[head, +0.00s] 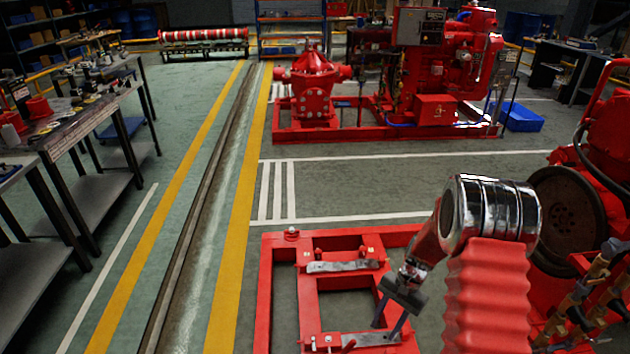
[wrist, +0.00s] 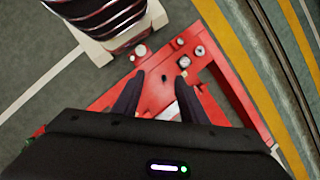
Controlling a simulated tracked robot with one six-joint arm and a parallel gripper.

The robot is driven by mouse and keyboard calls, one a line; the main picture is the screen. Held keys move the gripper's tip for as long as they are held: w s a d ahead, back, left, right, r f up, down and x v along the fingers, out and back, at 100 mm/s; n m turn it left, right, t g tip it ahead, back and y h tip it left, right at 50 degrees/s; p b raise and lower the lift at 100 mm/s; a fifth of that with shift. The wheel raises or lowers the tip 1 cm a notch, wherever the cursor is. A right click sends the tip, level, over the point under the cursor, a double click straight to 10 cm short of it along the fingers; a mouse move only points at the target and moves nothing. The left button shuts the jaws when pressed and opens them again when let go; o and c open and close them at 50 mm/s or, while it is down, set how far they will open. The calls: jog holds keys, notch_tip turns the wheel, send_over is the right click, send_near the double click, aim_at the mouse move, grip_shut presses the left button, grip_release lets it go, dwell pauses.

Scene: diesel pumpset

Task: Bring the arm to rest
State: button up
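My gripper (head: 389,320) is at the end of my arm, low in the right half of the head view, pointing down over the red base frame (head: 265,300). Its two dark fingers stand apart, with nothing seen between them. In the wrist view the open fingers (wrist: 159,80) show above the same red frame (wrist: 235,95), which has small bolts and fittings near its corner. How far the fingertips are from the frame I cannot tell. My arm hides part of the frame's right side.
A red engine with a dark flywheel (head: 568,218) stands close on the right. A red pumpset (head: 435,75) sits on its skid at the back, with a blue bin (head: 520,117) beside it. Workbenches (head: 75,125) line the left. The floor between yellow lines is clear.

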jog(key=s+a+r+n+t+h, duration=0.1)
jog(key=s+r+n+t, duration=0.1)
jog(key=s+r, duration=0.5)
jog(key=s+a+r+n+t+h, duration=0.1)
jog(key=s+r, duration=0.6)
jog(key=r, duration=1)
jog(key=s+a+r+n+t+h, duration=0.1)
jog(key=s+r+n+t, duration=0.4)
jog(key=r, duration=0.8)
jog(key=shift+s+a, duration=0.65)
jog(key=shift+s, duration=0.6)
jog(key=shift+c, duration=0.6)
